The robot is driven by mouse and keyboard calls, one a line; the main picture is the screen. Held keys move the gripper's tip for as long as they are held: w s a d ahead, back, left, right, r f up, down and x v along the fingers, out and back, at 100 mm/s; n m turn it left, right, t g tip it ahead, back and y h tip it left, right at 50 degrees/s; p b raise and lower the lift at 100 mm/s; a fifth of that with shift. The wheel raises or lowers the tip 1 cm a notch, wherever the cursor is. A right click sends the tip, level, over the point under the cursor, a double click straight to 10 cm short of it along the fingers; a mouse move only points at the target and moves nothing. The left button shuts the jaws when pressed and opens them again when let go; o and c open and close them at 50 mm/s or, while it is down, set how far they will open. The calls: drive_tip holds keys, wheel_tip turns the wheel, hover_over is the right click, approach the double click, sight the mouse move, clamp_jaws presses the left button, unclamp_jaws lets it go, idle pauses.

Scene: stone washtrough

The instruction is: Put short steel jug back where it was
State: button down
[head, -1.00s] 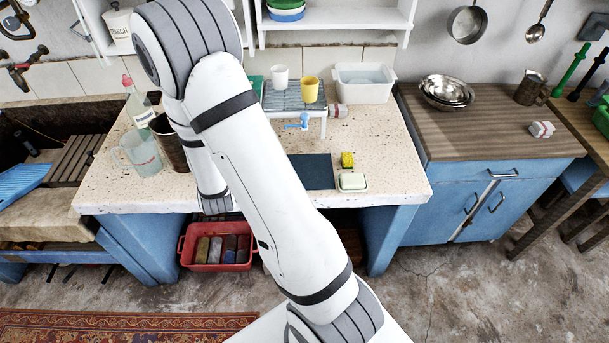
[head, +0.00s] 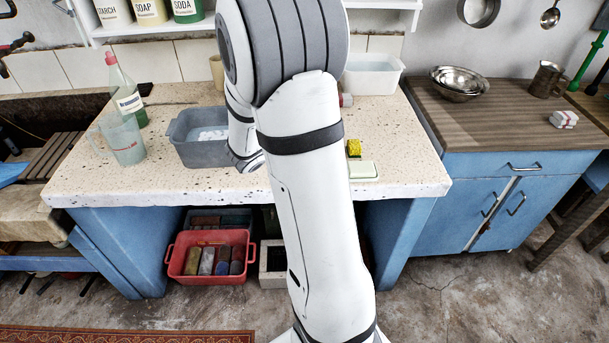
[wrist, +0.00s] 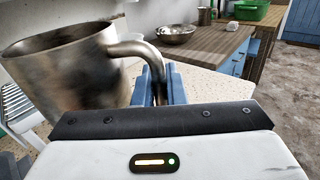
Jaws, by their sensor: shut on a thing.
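A worn steel jug (wrist: 68,78) fills the left of the wrist view, upright. Its curved handle (wrist: 135,48) runs into the blue fingers of my gripper (wrist: 168,85), which are shut on it. The jug appears raised above the speckled worktop. In the head view my arm hides both my gripper and this jug. Another steel jug (head: 547,79) stands at the back of the wooden counter on the right. I cannot tell from these frames how the two jugs compare in height.
On the speckled worktop (head: 90,180) stand a clear measuring jug (head: 122,140), a green-labelled bottle (head: 125,92), a grey tub (head: 195,150), a white basin (head: 372,75) and a yellow sponge (head: 354,148). Steel bowls (head: 458,83) sit on the wooden counter (head: 500,130).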

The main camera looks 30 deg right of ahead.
drive_tip(key=shift+m+g, duration=0.6)
drive_tip(key=shift+g, duration=0.2)
drive_tip(key=f, duration=0.3)
drive_tip(key=s+d+f+b, duration=0.1)
drive_tip(key=f, duration=0.3)
drive_tip(key=s+f+b, duration=0.1)
drive_tip(key=f, duration=0.3)
drive_tip(key=shift+d, duration=0.15)
drive_tip(key=shift+f, duration=0.15)
drive_tip(key=c, duration=1.5)
unclamp_jaws()
drive_tip(key=shift+r, duration=0.2)
